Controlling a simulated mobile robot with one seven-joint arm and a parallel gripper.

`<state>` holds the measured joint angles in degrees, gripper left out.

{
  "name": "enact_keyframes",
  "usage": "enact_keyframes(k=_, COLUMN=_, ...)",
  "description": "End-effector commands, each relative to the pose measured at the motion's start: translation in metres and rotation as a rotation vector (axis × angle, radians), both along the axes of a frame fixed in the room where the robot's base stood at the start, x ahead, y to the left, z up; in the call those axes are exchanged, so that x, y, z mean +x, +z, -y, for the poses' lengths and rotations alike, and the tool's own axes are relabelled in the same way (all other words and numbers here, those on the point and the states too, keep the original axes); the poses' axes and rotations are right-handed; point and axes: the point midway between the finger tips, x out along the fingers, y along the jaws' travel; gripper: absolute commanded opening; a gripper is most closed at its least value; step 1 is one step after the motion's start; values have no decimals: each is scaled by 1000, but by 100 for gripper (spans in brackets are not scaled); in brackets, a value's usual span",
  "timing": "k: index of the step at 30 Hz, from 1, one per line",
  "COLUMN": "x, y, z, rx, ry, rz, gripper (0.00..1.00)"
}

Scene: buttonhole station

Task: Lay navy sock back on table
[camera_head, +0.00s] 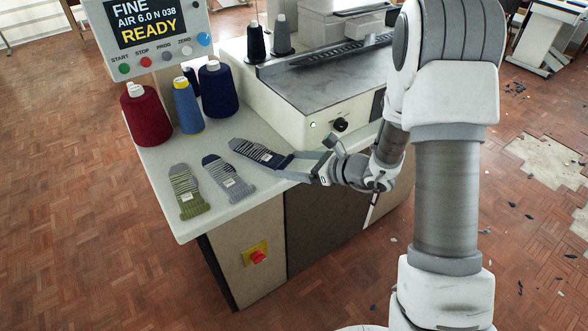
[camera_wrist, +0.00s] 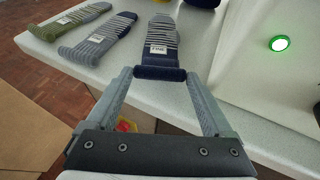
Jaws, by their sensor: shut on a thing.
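The navy sock (camera_head: 258,152) is striped grey and navy with a white label. In the head view it is the rightmost of the row of socks, near the table's edge. My gripper (camera_head: 300,168) reaches in from the right and is shut on the navy sock's near end. In the wrist view the sock (camera_wrist: 162,45) runs away from me, and its navy end lies between the two fingertips (camera_wrist: 160,75). The sock lies along or just above the white table top (camera_head: 165,165); I cannot tell whether it touches.
A grey sock (camera_head: 228,178) and an olive sock (camera_head: 187,192) lie left of the navy one. Maroon (camera_head: 146,115), blue (camera_head: 187,106) and navy (camera_head: 218,90) yarn cones stand behind. A machine (camera_head: 320,85) stands at the back right. A red button (camera_head: 258,257) is on the table's front.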

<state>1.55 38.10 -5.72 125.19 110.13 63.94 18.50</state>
Motion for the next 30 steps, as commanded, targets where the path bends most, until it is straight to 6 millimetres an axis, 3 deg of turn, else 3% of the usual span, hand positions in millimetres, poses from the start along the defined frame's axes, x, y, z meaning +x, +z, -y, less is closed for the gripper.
enact_keyframes(k=2, x=0, y=-9, z=0, rx=0, ry=-1, rz=0, gripper=25)
enact_keyframes(k=13, x=0, y=-13, z=0, rx=0, ry=-1, rz=2, gripper=25)
enact_keyframes(k=14, x=0, y=-11, z=0, rx=-1, ry=-1, rz=1, gripper=91)
enact_keyframes(k=15, x=0, y=-11, z=0, rx=-1, ry=-1, rz=1, gripper=99)
enact_keyframes(k=26, x=0, y=-6, z=0, rx=-1, ry=-1, rz=1, gripper=100)
enact_keyframes(k=30, x=-10, y=3, z=19, rx=-1, ry=-6, rz=2, gripper=100)
